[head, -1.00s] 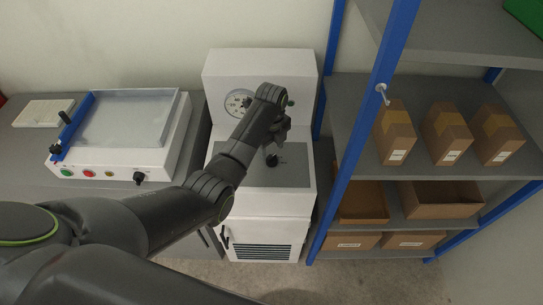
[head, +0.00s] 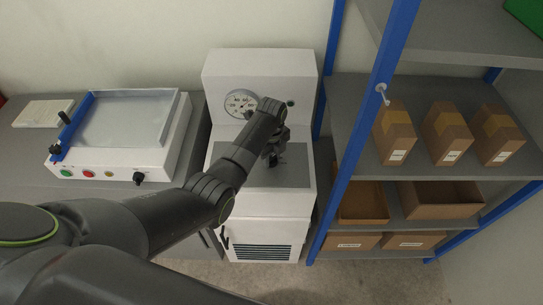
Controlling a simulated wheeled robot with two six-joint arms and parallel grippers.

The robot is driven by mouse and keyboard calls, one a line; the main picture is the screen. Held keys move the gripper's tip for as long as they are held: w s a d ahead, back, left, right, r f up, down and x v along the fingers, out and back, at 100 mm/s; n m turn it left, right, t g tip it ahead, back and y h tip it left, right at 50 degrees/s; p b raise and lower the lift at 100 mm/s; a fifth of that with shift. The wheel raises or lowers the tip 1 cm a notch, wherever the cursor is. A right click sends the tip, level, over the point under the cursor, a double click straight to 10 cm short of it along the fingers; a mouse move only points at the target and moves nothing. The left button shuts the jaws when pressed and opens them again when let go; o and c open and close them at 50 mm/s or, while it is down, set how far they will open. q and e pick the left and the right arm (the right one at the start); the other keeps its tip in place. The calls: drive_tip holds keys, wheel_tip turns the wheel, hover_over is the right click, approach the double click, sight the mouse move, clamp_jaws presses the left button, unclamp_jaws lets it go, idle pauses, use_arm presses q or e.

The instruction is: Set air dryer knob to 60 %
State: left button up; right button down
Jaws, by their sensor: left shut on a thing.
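The air dryer (head: 263,202) is a white cabinet with a grey top panel. A round dial gauge (head: 241,103) with numbers sits on its raised back panel; my wrist partly covers its right lower side, and the needle is too small to read. The black knob (head: 272,160) stands on the grey panel. My left gripper (head: 274,152) points down over the panel and is shut on the knob. The fingers hide much of the knob, so its setting cannot be read. My right gripper is not in view.
Left of the dryer, a white machine (head: 125,130) with a clear lid and coloured buttons stands on a grey bench. On the right is a blue-framed shelf (head: 362,110) with brown boxes.

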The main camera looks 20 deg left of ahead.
use_arm(q)
drive_tip(key=shift+c, duration=0.4)
drive_tip(key=shift+r+n+p, duration=0.2)
drive_tip(key=shift+n+p, duration=1.3)
drive_tip(key=shift+n, duration=0.4)
drive_tip(key=n+p, duration=0.1)
drive_tip(key=n, duration=0.2)
drive_tip(key=shift+f+n+p, duration=0.1)
drive_tip(key=shift+n+p, duration=0.45)
drive_tip(key=shift+n, duration=0.65)
drive_tip(key=o, duration=1)
